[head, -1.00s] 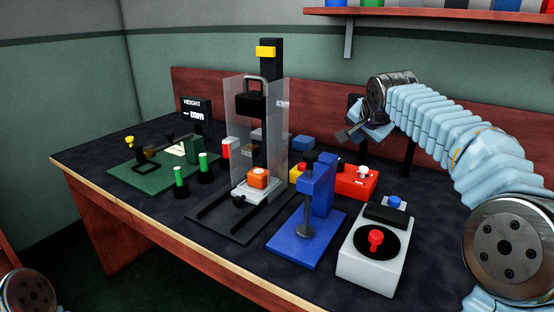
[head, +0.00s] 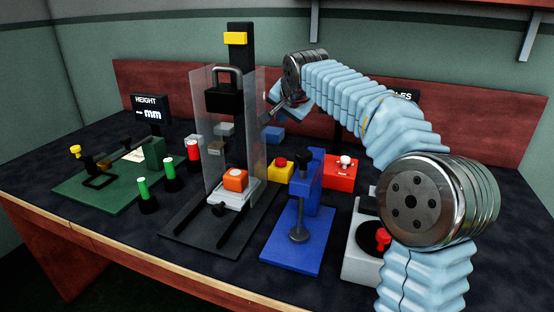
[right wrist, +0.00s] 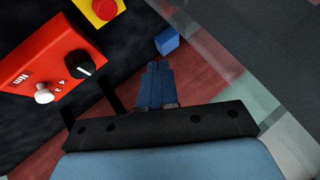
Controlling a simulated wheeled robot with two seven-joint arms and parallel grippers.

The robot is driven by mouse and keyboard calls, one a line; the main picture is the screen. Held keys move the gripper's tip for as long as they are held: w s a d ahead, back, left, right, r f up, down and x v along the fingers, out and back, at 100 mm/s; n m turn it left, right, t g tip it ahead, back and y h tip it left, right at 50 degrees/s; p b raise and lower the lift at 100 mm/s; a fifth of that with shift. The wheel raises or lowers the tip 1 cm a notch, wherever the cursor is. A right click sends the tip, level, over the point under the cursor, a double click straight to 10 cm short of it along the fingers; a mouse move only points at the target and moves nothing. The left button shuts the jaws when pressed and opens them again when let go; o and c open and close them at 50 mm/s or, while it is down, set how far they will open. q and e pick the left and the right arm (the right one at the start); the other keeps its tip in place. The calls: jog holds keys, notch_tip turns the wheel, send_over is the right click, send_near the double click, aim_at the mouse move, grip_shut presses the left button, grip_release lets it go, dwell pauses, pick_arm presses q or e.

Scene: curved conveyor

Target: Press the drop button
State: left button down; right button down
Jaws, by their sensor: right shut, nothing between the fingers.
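A yellow box (head: 281,174) with a red button (head: 281,162) stands just right of the clear-walled drop tower (head: 240,60); its red button also shows at the top of the right wrist view (right wrist: 105,9). A second red button (head: 383,237) sits on a light grey box (head: 358,262), partly hidden by my right arm. My right gripper (head: 272,119) is shut and empty, raised behind the yellow box beside the tower's right side. Its closed fingers (right wrist: 158,66) point toward a small blue block (right wrist: 167,41) in the right wrist view. My left gripper is out of view.
A red box with a white knob (head: 342,172) and a blue press stand (head: 297,235) are close to the yellow box. An orange block (head: 235,180) lies in the tower. A green fixture (head: 110,185) and green-topped posts stand at left.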

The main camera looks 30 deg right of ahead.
jog(key=b, duration=0.2)
send_over(282, 161)
notch_tip(282, 161, down, 7)
jog(key=shift+f, duration=0.15)
jog(key=shift+f+b, duration=0.8)
dwell(1.5)
jog(key=shift+f+b, duration=0.4)
jog(key=shift+b, duration=0.05)
jog(key=shift+f+b, duration=0.65)
jog(key=shift+f, duration=0.1)
dwell(0.8)
jog(key=shift+r+p, duration=0.8)
jog(key=shift+r, duration=0.25)
